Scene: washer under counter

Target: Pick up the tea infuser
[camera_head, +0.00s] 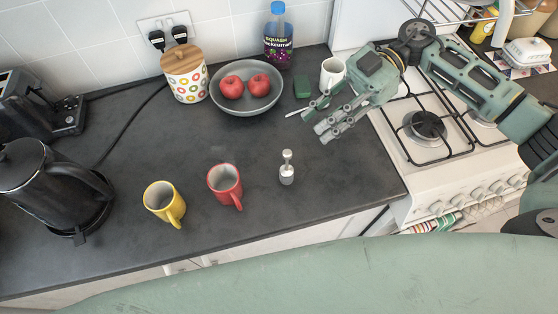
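My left gripper is not in view.
A red mug (225,183) and yellow mug (163,202) stand left of the infuser. Behind are a grey bowl (246,101) with red apples, a white mug (332,72) and a green block (301,86). A gas hob (425,126) is right. Bare counter surrounds the infuser.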

